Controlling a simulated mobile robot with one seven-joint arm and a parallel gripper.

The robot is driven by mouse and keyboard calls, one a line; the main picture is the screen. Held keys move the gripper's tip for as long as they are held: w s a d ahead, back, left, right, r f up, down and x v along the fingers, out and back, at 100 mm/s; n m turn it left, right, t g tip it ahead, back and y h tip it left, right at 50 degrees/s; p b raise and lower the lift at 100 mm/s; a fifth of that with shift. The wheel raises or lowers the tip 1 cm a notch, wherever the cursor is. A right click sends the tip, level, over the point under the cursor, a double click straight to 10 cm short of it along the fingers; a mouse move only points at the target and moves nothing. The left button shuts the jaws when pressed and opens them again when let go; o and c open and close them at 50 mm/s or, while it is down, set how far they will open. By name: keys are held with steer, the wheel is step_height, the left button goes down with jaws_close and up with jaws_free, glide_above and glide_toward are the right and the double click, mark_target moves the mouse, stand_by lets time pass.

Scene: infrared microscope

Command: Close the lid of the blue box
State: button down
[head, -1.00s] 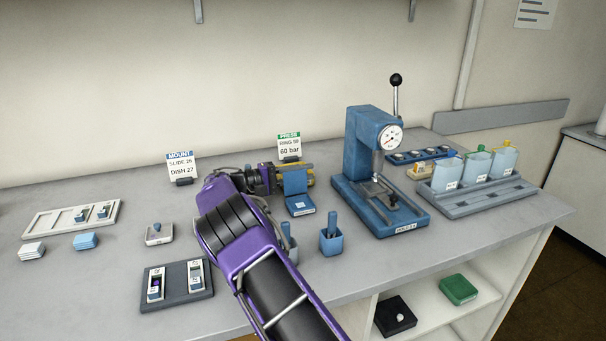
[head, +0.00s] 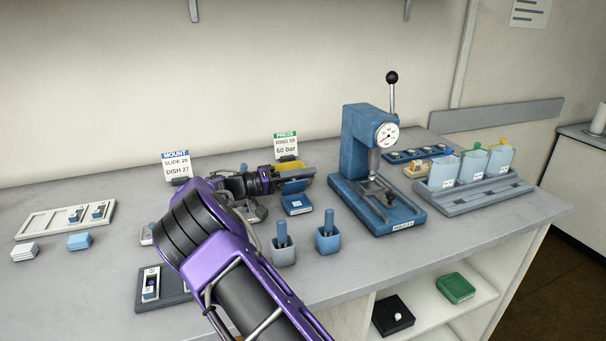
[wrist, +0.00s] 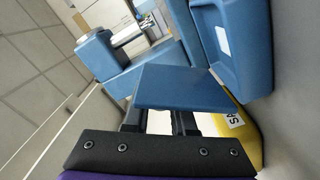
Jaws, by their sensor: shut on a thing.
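The blue box (head: 298,206) stands on the counter left of the press, with a white label on its front. Its lid (head: 294,186) is hinged partway, tilted over the box and not flat on it. My gripper (head: 278,179) reaches in from the left, at the lid. In the wrist view the lid (wrist: 175,87) is a flat dark blue panel covering the fingertips, and my gripper (wrist: 158,122) is shut on it.
A yellow tray (head: 291,167) lies just behind the box. Two small holders, grey (head: 283,255) and blue (head: 328,242), stand in front. The blue press (head: 362,145) stands to the right. A sign (head: 287,146) stands behind. Counter is clear in front of the press.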

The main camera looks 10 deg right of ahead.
steer(key=shift+s+d+m, duration=0.1)
steer(key=shift+s+m, duration=0.1)
steer(key=shift+m, duration=0.2)
steer(key=c, duration=0.8)
jaws_free()
steer(key=shift+o, duration=0.2)
steer(key=a, duration=0.5)
steer(key=s+a, duration=0.1)
steer(key=a, duration=0.5)
steer(key=s+a, duration=0.1)
steer(key=a, duration=0.5)
steer(key=shift+s+a+p, duration=0.15)
steer(key=shift+s+p, duration=0.1)
steer(key=shift+p, duration=0.05)
steer(key=shift+c, duration=0.3)
